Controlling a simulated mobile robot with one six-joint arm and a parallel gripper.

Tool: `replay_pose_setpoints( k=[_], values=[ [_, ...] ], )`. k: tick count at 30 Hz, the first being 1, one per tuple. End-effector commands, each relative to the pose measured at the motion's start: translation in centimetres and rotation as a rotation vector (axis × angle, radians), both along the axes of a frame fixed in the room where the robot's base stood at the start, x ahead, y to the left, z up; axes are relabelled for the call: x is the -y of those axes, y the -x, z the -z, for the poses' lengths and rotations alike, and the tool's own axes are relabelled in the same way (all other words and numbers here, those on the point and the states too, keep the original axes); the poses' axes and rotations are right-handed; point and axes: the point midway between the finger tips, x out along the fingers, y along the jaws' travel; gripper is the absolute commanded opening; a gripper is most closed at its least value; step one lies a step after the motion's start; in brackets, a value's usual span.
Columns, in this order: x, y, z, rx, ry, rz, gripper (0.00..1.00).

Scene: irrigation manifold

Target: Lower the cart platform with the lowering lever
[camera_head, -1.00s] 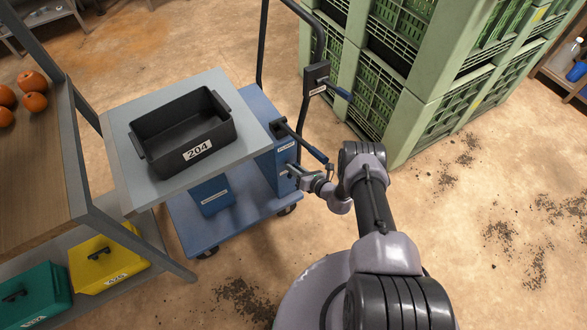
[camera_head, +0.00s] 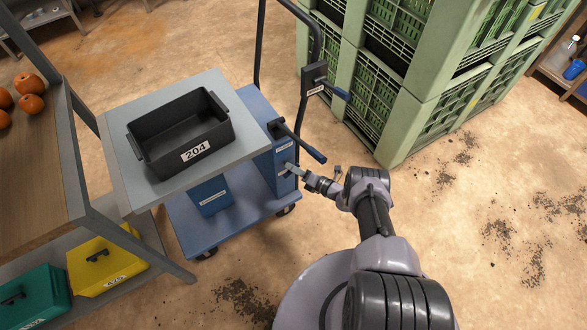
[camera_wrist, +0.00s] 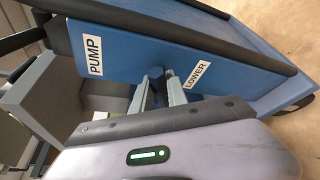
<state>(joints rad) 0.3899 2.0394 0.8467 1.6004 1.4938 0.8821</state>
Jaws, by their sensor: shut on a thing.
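The blue cart (camera_head: 235,222) carries a grey platform (camera_head: 125,190), raised above its base, with a black bin labelled 204 (camera_head: 180,130) on it. A blue housing (camera_head: 283,180) stands at the cart's right end. In the wrist view, it has a PUMP label (camera_wrist: 93,56) and a LOWER label (camera_wrist: 197,74). The lowering lever (camera_wrist: 155,72) shows as a small dark end beside the LOWER label, between my fingertips. My gripper (camera_head: 290,168) is shut on it; it also shows in the wrist view (camera_wrist: 160,86). The fingers hide most of the lever.
A longer pump lever (camera_head: 302,144) sticks out just above my gripper. Another lever (camera_head: 333,88) is on the cart's push handle. Green crates (camera_head: 400,130) stand behind right. A shelf (camera_head: 110,235) stands close on the left. Floor at right is clear.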

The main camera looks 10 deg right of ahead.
Motion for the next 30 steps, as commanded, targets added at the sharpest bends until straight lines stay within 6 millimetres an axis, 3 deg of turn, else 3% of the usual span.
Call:
replay_pose_setpoints(
  k=[13, 14, 17, 26, 30],
  values=[
    [-0.1, 0.1, 0.1, -0.004, -0.007, -0.001, 0.00],
    [-0.1, 0.1, 0.1, -0.004, -0.007, -0.001, 0.23],
    [0.0, 0.1, 0.1, -0.004, -0.007, 0.000, 0.40],
    [0.1, 0.1, 0.0, -0.003, -0.007, 0.000, 0.40],
    [1.2, 1.4, -0.6, -0.004, -0.008, 0.003, 0.40]
  ],
)
